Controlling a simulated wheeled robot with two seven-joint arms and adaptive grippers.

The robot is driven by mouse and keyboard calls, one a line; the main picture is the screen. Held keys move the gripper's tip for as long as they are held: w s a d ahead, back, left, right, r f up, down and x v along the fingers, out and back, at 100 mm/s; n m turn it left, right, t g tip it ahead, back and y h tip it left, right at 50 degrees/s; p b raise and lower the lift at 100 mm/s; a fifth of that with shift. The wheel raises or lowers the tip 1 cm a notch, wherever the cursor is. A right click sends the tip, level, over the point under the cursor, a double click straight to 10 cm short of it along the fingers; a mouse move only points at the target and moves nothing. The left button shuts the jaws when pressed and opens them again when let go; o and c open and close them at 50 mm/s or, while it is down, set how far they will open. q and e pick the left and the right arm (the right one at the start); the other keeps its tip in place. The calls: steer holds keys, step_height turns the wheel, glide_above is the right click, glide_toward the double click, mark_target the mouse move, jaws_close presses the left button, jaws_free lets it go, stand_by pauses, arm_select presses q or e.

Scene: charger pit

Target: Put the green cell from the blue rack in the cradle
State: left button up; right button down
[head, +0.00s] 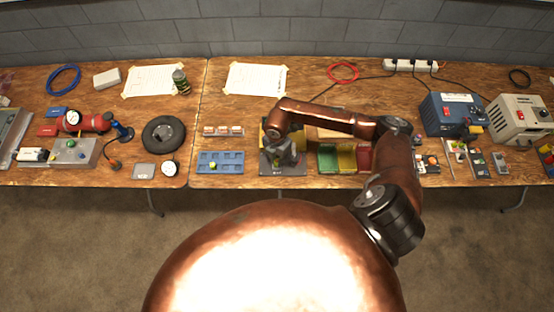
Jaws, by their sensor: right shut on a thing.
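My right gripper (283,157) points down over a dark grey plate (267,171), which looks like the cradle. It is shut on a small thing. A bit of green shows at its fingertips, so this looks like the green cell (276,165). The fingers hide most of it, and I cannot tell whether it touches the cradle. The blue rack (235,157) lies just left of the cradle, with one small yellow-green piece (213,167) in its front row; its other slots look empty. My left gripper is not in view.
Green, yellow and red bins (327,158) stand right of the cradle, partly behind my arm. A small tray of pale pieces (223,131) lies behind the rack. A black wheel (164,134) is further left. A blue power unit (452,114) stands right.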

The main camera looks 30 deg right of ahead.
steer(key=shift+f, duration=0.2)
steer(key=c, duration=1.8)
jaws_free()
steer(key=shift+o, duration=0.2)
steer(key=shift+r, duration=0.15)
steer(key=shift+r+p, duration=2.75)
steer(key=shift+r, duration=0.65)
